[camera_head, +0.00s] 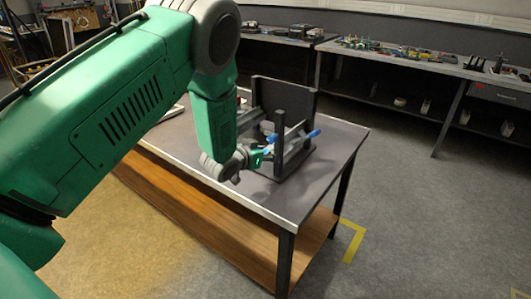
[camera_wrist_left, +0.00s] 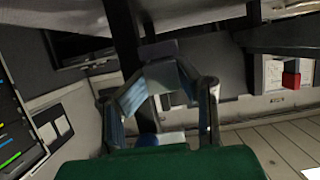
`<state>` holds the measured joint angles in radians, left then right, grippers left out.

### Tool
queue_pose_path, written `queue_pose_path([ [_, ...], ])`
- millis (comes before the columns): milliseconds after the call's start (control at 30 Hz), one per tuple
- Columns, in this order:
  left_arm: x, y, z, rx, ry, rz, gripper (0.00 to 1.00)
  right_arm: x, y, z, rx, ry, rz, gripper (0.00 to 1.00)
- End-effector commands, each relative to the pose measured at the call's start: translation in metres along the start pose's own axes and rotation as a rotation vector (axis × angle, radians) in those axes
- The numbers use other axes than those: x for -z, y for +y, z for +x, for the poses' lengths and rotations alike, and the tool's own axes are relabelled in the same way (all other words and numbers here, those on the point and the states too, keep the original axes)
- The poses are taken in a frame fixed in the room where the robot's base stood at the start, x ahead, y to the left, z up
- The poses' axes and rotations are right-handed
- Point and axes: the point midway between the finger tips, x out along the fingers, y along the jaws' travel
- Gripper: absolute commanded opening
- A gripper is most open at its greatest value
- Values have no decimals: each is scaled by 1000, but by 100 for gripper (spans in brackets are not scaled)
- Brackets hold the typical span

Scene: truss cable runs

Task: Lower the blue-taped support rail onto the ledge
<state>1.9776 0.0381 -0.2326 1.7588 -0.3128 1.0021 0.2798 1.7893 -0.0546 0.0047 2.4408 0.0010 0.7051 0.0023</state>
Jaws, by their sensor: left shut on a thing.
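The support rail shows as blue-taped parts (camera_head: 313,134) at the dark stand (camera_head: 279,150) on the table. One blue end sticks out to the right of the front post and another blue part is left of it. My left gripper (camera_head: 264,152) is at the left of the stand, shut on the rail near its left blue part. In the left wrist view the gripper's fingers (camera_wrist_left: 160,85) close in around a grey piece, with a bit of blue below it. I cannot tell which part of the stand is the ledge, or whether the rail touches it. My right gripper is out of view.
The grey table (camera_head: 335,145) has free room to the right and in front of the stand. Workbenches with tools (camera_head: 410,60) stand along the back wall. Yellow tape (camera_head: 352,242) marks the floor by the table leg.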

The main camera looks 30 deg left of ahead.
Motion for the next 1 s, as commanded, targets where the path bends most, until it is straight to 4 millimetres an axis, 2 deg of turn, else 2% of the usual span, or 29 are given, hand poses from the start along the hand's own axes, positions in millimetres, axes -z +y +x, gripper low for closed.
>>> queue_pose_path([
  [33, 0, 3, 6, -7, 5, -1, 0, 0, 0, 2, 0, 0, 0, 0],
  [367, -3, 2, 9, -7, 1, -5, 0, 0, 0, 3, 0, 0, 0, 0],
  [400, -3, 2, 9, -7, 1, -5, 43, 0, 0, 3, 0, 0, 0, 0],
  [467, -3, 2, 8, -8, 1, -5, 62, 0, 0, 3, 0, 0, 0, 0],
  [1000, 3, 2, 0, -2, 11, 1, 62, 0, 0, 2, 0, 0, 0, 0],
])
